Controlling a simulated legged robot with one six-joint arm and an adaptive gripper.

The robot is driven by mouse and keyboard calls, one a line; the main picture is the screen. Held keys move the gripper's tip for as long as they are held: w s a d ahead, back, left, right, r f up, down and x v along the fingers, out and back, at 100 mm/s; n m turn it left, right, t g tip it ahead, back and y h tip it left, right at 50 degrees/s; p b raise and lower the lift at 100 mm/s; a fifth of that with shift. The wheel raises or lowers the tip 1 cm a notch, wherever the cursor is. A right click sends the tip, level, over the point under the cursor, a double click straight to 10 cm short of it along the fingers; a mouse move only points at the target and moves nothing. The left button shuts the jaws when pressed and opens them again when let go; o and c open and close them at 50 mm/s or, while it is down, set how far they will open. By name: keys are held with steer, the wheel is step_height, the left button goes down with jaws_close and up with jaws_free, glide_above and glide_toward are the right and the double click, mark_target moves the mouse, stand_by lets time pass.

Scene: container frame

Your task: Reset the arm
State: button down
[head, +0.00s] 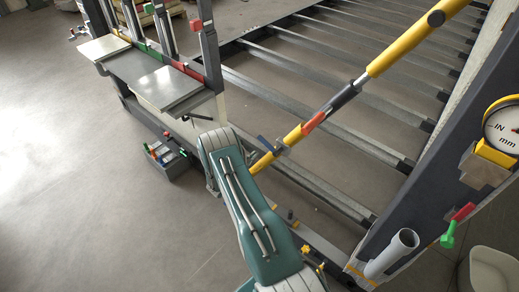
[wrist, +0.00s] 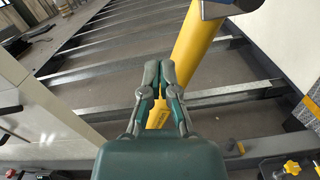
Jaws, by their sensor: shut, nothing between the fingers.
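My gripper (wrist: 158,72) shows in the wrist view with its two grey and green fingers together and nothing between them. A yellow pole (wrist: 190,65) stands behind the fingers in that view; I cannot tell whether they touch it. In the head view my green arm reaches up from the bottom middle and hides the gripper's fingers. The yellow pole (head: 402,50) runs there from upper right down to the arm's far end, with a dark grey and red section (head: 340,98) midway.
A metal frame with parallel grey bars (head: 300,70) fills the back. A bench with grey plates (head: 165,86) stands at left, with a toolbox (head: 170,160) below it. A dial gauge (head: 503,125) and grey tube (head: 392,252) are at right. The floor at left is clear.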

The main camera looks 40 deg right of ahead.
steer(key=a, duration=0.8)
steer(key=s+a+r+m+g+y, duration=0.2)
steer(key=r+m, duration=0.1)
steer(key=r, duration=0.5)
steer(key=s+a+r+m+g+y, duration=0.15)
steer(key=r+m, duration=0.25)
steer(key=r, duration=0.5)
steer(key=s+a+r+m+g+y, duration=0.1)
steer(key=s+a+r+m+y, duration=0.15)
steer(key=r, duration=0.55)
steer(key=s+a+r+m+t+y, duration=0.3)
steer(key=s+a+r+y, duration=0.3)
steer(key=s+a, duration=0.3)
steer(key=s+a+r+m+t+y, duration=0.4)
steer(key=s+a+r, duration=0.5)
steer(key=a, duration=0.5)
steer(key=shift+s+r+t+y, duration=0.25)
steer(key=shift+s+t+y, duration=0.65)
steer(key=shift+y, duration=0.3)
steer(key=shift+w, duration=0.1)
